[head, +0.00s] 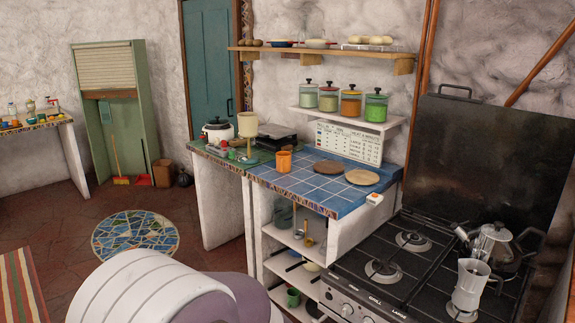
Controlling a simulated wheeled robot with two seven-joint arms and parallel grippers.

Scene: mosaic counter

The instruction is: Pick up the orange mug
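The orange mug (284,161) stands upright on the blue tiled counter (304,183), near its back left corner. Nothing is touching it and it is fully visible. Neither of my grippers shows in the head view. A white and purple rounded part of mine fills the bottom left of the picture.
A stove (390,262) with a kettle (490,241) and a moka pot (470,285) stands at right. Jars line the low shelf (345,115) above. Open floor (190,262) lies left of the counter.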

